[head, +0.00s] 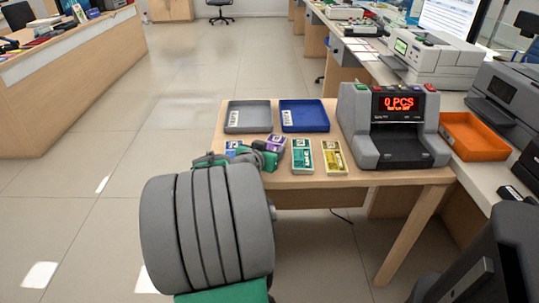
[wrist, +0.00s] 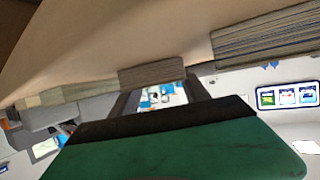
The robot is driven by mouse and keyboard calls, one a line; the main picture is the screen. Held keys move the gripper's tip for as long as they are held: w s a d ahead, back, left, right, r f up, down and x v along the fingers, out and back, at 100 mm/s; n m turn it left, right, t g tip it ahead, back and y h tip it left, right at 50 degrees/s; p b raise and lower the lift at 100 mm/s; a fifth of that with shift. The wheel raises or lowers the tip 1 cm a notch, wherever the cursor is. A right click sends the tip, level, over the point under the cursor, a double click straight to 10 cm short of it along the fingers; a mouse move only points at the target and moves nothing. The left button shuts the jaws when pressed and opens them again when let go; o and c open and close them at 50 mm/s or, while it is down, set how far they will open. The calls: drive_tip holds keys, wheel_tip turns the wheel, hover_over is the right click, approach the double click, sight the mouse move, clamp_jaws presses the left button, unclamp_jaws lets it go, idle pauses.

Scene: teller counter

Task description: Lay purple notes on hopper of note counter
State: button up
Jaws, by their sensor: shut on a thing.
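The purple notes (head: 276,141) are a small bundle at the table's front left, partly hidden by my gripper (head: 262,154). My gripper is shut on the purple notes, low at the table top. In the wrist view, the edge of a bundle (wrist: 152,73) shows between the fingers (wrist: 160,98); its colour cannot be told there. The note counter (head: 358,125) is a grey machine at the table's right, with a red display reading 0 PCS and a dark recess (head: 402,150) at its front. No notes show in that recess.
Blue notes (head: 232,146) lie left of my gripper, green notes (head: 302,158) and yellow notes (head: 334,158) to its right. A grey tray (head: 230,129) and a blue tray (head: 305,128) lie behind. An orange tray (head: 474,152) is right of the counter.

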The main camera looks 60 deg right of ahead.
drive_tip(key=shift+f, duration=0.1)
drive_tip(key=o, duration=1.6)
